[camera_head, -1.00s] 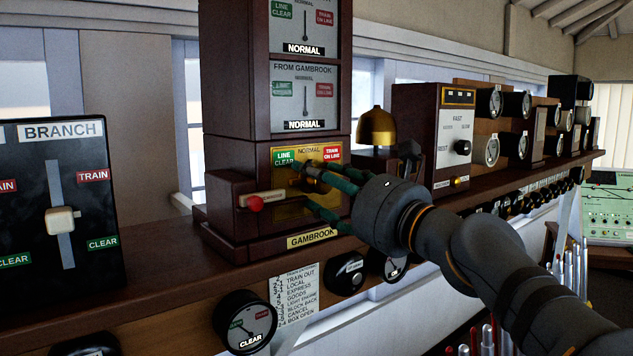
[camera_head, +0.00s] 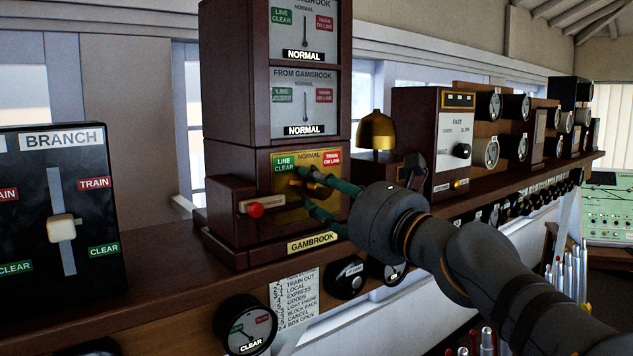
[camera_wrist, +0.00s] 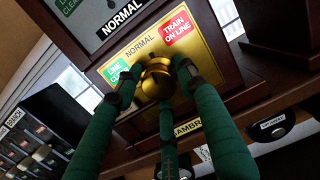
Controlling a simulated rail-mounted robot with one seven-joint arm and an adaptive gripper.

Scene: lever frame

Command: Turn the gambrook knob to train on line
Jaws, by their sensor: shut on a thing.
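The Gambrook block instrument (camera_head: 225,222) is a dark wooden case with a brass plate (camera_head: 312,158) marked line clear, normal and train on line. The brass knob (camera_wrist: 157,80) sits on that plate; in the head view my fingers partly hide it. My gripper (camera_head: 304,188) has green fingers closed around the knob, one on each side and one below. In the wrist view the green line clear label (camera_wrist: 116,72) is left of the knob and the red train on line label (camera_wrist: 179,26) is up and right. Where the knob points is hard to tell.
A red-tipped plunger (camera_head: 256,209) juts out just left of the brass plate. A brass bell (camera_head: 376,130) stands to the right on the shelf. A black branch panel (camera_head: 100,245) with a white slider stands at the left. Dials line the shelf front.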

